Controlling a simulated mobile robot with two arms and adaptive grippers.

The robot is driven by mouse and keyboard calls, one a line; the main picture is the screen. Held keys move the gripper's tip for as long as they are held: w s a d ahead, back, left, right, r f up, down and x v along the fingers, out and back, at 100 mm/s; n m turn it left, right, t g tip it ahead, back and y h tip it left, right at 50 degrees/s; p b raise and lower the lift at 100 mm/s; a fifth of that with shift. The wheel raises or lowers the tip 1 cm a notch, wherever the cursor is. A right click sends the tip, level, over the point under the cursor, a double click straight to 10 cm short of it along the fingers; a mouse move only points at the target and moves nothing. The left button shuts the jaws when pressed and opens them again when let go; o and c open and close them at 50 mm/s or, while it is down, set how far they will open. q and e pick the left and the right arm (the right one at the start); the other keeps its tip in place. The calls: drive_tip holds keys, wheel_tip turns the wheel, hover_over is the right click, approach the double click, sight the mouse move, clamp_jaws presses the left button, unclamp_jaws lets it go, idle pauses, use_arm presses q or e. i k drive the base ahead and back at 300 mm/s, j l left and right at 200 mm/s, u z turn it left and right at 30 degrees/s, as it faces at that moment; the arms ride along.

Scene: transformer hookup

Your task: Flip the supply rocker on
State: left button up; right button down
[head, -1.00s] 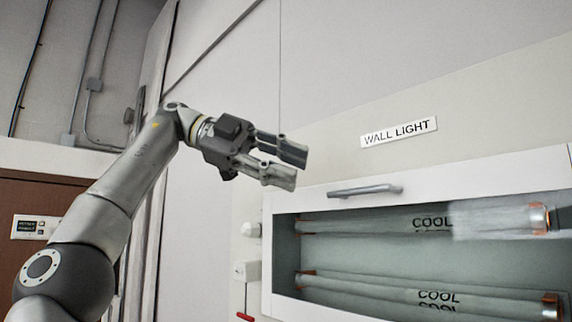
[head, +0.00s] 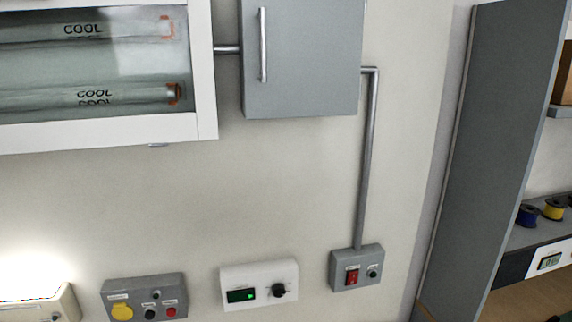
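A red rocker switch (head: 352,277) sits on a small grey wall box (head: 342,258) at the lower right of the head view. A small label above the rocker is too small to read, so I cannot tell for certain that it is the supply rocker. I cannot tell which way the rocker is tipped. A small dark round part (head: 373,271) sits to its right on the same box. Neither of my grippers shows in the head view now.
A conduit (head: 367,160) runs from the box up to a grey cabinet (head: 303,85) with a vertical handle. To the left are a white panel (head: 234,274) with green display and knob, and a grey button box (head: 137,286). A grey partition (head: 475,150) stands right. The wall between is bare.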

sight(352, 276)
drive_tip(key=k, duration=1.05)
